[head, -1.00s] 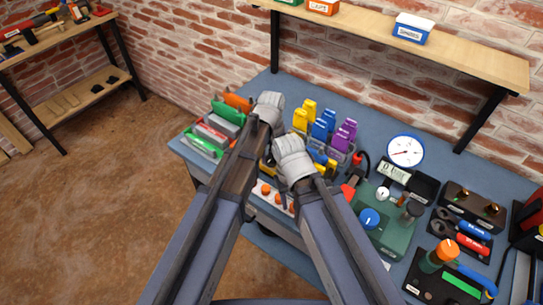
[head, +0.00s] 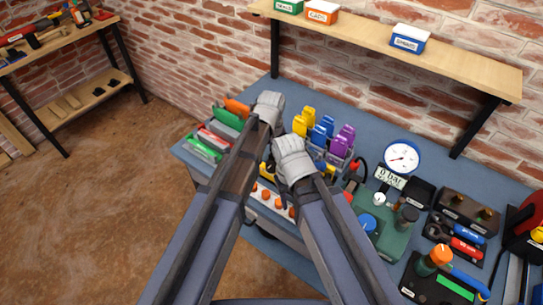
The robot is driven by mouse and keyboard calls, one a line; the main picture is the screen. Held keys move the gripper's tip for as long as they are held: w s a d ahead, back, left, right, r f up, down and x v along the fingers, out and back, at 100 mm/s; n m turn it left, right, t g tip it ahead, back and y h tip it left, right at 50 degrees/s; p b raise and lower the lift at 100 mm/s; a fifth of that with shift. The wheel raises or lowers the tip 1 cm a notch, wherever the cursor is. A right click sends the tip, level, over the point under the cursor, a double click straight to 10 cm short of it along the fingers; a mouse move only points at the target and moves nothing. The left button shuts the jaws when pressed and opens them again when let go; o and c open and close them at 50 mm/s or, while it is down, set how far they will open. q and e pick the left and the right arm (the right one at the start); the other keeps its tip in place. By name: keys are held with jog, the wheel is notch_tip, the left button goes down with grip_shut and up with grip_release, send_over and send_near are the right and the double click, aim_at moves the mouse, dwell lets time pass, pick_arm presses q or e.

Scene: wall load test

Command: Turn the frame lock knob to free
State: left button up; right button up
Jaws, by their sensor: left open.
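My two arms reach in from the bottom over the bench, with their pale grey joints close together. My left gripper (head: 266,171) is mostly hidden between and behind the arms; it is open, and nothing shows in it. My right gripper is hidden behind its own arm. No part reads clearly as the frame lock knob. A blue round knob (head: 367,222) sits on a green box (head: 392,240) right of my arms. A row of small orange knobs (head: 266,194) shows on a pale strip at the bench's front, partly covered by the arms.
Green, grey and orange items (head: 226,118) stand at the bench's left end. A round white gauge (head: 402,156) and several tools fill the right side. A wooden shelf (head: 460,68) overhangs the back.

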aim_at(271, 165)
pick_arm(q)
notch_tip(271, 165, up, 5)
jog(key=p, duration=0.3)
jog(key=shift+f+p, duration=0.2)
jog(key=shift+p, duration=0.1)
jog(key=s+a+m, duration=0.1)
jog(key=s+a, duration=0.4)
jog(key=a, duration=0.3)
jog(key=s+a+m, duration=0.1)
jog(key=s+a, duration=0.5)
jog(key=a, duration=0.2)
jog(key=s+d+m+y, duration=0.1)
jog(key=s+d+m, duration=0.2)
jog(key=d, duration=0.7)
jog(key=shift+s+m, duration=0.4)
jog(key=shift+s, duration=0.85)
jog(key=shift+d, duration=0.1)
jog(key=shift+c, duration=0.3)
